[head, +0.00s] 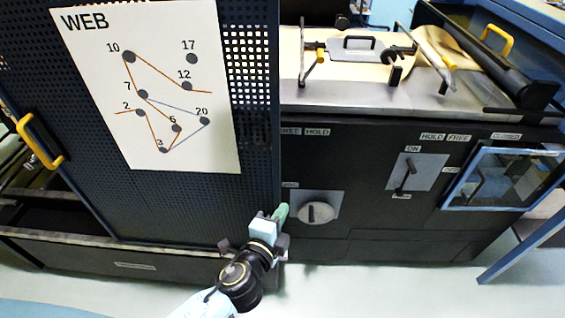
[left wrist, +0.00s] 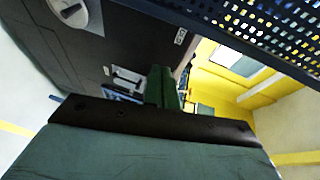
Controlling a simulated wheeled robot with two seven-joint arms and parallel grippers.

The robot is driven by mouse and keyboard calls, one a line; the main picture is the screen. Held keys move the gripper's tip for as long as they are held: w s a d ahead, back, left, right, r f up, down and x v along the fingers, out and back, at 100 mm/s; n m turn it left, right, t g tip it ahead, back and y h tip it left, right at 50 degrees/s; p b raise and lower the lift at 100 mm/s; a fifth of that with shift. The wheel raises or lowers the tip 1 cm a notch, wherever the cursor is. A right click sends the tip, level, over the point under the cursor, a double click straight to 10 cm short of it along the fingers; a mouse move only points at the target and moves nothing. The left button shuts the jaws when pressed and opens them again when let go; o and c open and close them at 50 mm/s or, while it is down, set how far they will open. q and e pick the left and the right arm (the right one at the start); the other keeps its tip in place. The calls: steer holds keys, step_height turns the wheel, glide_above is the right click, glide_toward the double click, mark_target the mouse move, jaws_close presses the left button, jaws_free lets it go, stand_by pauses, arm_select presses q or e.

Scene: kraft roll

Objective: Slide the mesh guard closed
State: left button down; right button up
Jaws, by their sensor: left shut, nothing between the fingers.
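The mesh guard (head: 255,70) is a dark blue perforated panel at the left of the head view, with a white WEB diagram sheet (head: 150,85) on it. A yellow handle (head: 40,142) sits near its left side. The guard stands in front of the machine's left part; the right part is uncovered. My left gripper (head: 281,214) is shut and empty by the guard's lower right edge. I cannot tell if it touches. In the left wrist view its green fingers (left wrist: 161,88) are together, with the mesh at upper right. My right gripper is not in view.
Right of the guard, the dark machine front carries a round knob (head: 317,212), a lever plate (head: 409,172) and a blue-framed window (head: 490,178). A metal deck with a clamp plate (head: 358,48) lies above. The pale floor in front is clear.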

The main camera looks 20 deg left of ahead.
arm_select(q)
step_height(320, 180, up, 8)
steer(key=f+m+t, duration=0.1)
steer(key=t, duration=0.1)
steer(key=w+a+p, duration=0.1)
steer(key=w+a, duration=0.1)
steer(key=w, duration=0.7)
steer(key=shift+a+r+p, duration=0.2)
steer(key=shift+a+p, duration=0.15)
